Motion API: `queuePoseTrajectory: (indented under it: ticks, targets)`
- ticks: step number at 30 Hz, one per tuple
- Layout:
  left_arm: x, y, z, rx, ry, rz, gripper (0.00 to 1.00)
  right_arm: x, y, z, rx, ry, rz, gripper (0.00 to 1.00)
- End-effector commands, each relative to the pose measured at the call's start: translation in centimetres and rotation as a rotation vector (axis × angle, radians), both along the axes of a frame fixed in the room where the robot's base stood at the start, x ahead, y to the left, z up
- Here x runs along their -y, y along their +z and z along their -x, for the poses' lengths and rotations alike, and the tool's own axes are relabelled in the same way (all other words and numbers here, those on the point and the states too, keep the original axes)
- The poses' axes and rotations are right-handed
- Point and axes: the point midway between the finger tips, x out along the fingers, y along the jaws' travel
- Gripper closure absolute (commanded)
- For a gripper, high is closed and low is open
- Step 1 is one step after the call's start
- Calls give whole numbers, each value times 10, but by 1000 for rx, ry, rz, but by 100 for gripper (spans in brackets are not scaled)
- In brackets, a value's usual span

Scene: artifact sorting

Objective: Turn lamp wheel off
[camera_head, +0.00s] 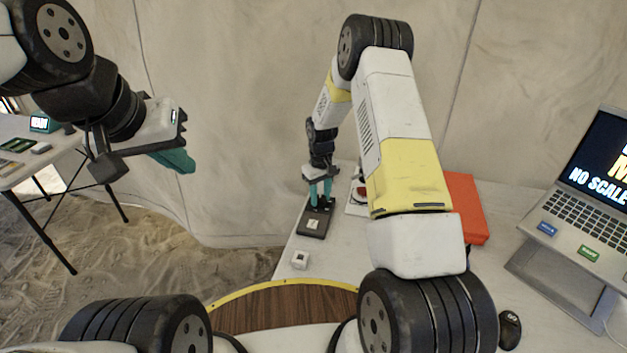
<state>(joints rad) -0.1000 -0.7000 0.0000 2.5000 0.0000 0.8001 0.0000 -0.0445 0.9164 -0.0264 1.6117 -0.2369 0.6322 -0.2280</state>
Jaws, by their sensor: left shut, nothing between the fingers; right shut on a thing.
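A black box-like device (311,226) with a pale square on top lies near the left edge of the white table. My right gripper (320,201) points down at its far end, teal fingers closed on a small dark part there. That part looks like the lamp wheel, but the fingers mostly cover it, and its turn position cannot be made out. My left gripper (182,165) is shut and empty, raised in the air over the sandy floor, well left of the device.
A small white cube (300,260) sits in front of the device. A white item with a dark red part (359,193) is just right of my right gripper. An orange-red box (466,208), a laptop (590,190) and a mouse (510,328) occupy the right side. Another table (50,157) stands far left.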

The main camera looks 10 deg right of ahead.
Motion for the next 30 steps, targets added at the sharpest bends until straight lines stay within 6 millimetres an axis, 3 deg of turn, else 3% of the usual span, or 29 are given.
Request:
queuePoseTrajectory:
  ticks: [15,16,19,30]
  targets:
    - [0,0,0,0,0,0,100,0,1,-2,4,23,0,100]
    - [0,0,0,0,0,0,100,0,1,-2,4,23,0,62]
    - [0,0,0,0,0,0,100,0,1,-2,4,22,0,43]
    - [0,0,0,0,0,0,100,0,4,-1,2,21,0,43]
